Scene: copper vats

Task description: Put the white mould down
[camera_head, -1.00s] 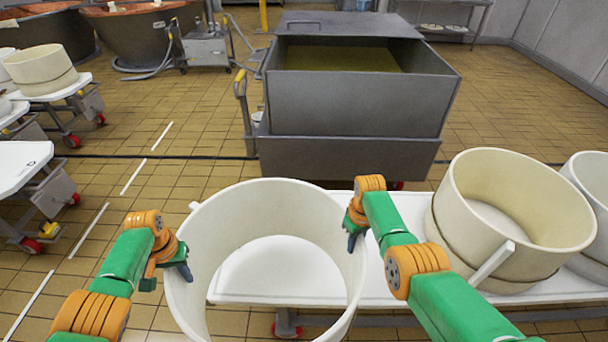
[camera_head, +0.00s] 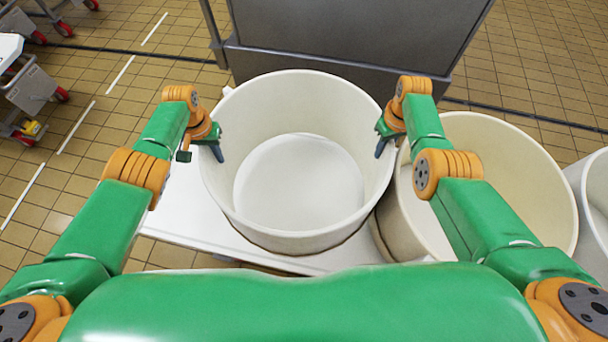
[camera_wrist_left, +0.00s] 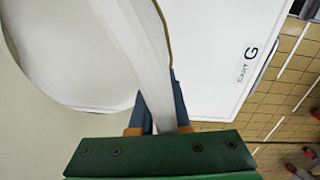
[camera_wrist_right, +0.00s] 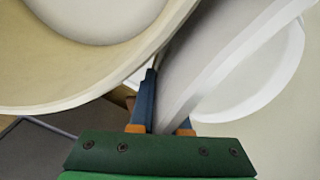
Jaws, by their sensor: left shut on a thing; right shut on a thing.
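The white mould (camera_head: 285,105) is a wide open ring, upright over the left part of the white cart top (camera_head: 185,215). The pale cart top shows through its open bottom. It looks at or very near the surface; I cannot tell if it bears fully. My left gripper (camera_head: 202,153) is shut on the mould's left wall, and the wall passes between its fingers in the left wrist view (camera_wrist_left: 135,50). My right gripper (camera_head: 384,140) is shut on the right wall, also seen in the right wrist view (camera_wrist_right: 195,85).
A cream mould (camera_head: 520,170) stands close on the right, touching or nearly touching the held one. Another mould (camera_head: 598,195) is at the right edge. A grey metal tub (camera_head: 340,45) stands behind. Other carts (camera_head: 30,90) are far left, with tiled floor between.

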